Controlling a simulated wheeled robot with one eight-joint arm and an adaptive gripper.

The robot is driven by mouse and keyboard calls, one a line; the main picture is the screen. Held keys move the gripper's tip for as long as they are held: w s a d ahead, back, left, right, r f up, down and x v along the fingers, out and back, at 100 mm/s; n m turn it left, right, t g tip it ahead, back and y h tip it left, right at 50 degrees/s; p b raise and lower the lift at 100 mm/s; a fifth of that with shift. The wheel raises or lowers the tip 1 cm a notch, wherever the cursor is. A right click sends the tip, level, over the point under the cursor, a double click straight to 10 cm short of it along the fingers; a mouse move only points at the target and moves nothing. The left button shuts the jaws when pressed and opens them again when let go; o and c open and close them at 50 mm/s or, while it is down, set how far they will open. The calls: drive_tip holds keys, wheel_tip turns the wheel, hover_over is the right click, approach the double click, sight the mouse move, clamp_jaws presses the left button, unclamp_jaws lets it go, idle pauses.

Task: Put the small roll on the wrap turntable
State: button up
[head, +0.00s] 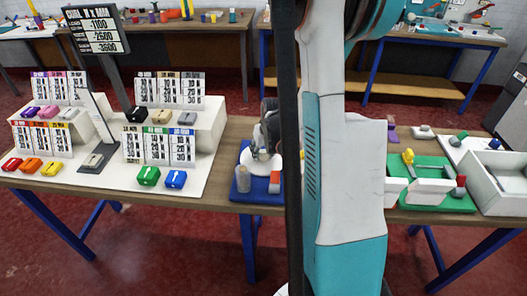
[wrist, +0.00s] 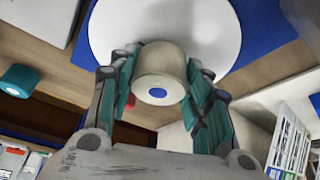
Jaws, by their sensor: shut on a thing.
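The small roll (wrist: 160,68) is a cream cylinder with a blue centre in its visible end. In the wrist view my gripper (wrist: 161,76) is shut on it, with teal-padded fingers on both sides. The wrap turntable's white disc (wrist: 222,32) lies behind the roll in that view. I cannot tell whether the roll touches the disc. In the head view the turntable's white disc (head: 274,164) is on a blue base (head: 262,192). My gripper (head: 267,132) is above it there, partly hidden by my arm, and the roll is not clear.
A grey cylinder (head: 243,179) stands at the left of the blue base. Price cards and coloured blocks fill a white display (head: 112,182) on the left. A green tray (head: 430,170) and a white bin (head: 498,185) are at the right.

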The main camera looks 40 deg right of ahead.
drive_tip(key=shift+f, duration=0.15)
drive_tip(key=o, duration=1.1)
drive_tip(key=p+v, duration=0.3)
drive_tip(key=v, duration=0.9)
drive_tip(key=shift+p, duration=0.4)
drive_tip(key=shift+w, duration=0.1)
